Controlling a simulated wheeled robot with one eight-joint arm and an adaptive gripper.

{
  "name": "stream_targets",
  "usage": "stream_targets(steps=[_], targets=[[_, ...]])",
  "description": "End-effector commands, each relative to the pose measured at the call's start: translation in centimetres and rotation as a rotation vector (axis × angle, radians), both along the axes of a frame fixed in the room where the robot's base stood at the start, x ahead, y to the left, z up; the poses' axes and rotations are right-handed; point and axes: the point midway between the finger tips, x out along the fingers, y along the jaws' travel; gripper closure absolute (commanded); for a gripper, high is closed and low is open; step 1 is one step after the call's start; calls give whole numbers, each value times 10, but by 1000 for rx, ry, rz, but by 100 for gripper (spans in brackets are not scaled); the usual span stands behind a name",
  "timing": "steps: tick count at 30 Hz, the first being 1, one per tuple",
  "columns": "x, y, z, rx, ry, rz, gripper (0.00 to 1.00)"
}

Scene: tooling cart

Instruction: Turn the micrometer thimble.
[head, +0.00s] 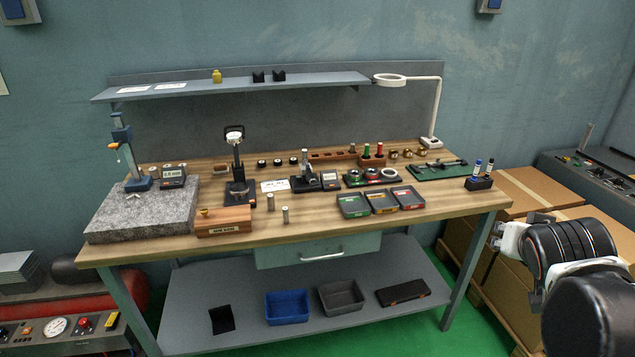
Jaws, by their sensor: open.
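The micrometer is too small to make out for certain. A dark device with an upright silver part (304,160) and a small display (329,178) stands mid-bench and may be it. A dark tool also lies on a green mat (418,177) at the bench's right. No thimble can be told apart. My gripper (497,237) is at the right, off the bench's right end and far from these devices. It is open, and nothing shows in it.
The wooden bench (350,223) holds a granite plate (120,220) with a height gauge, a dial stand (238,185), a wooden box (223,221) and several coloured trays (384,204). A ring lamp (390,80) overhangs the back right. Cardboard boxes (540,190) stand right of the bench.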

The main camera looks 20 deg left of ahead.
Motion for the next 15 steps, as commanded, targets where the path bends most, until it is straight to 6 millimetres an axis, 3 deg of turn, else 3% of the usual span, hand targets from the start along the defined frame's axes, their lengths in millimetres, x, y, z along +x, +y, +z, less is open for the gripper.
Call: stream_targets(steps=[3, 10, 15], targets=[[42, 12, 8, 2, -77, -2, 55], [114, 46, 11, 21, -227, 21, 55], [158, 105, -1, 0, -341, 115, 55]])
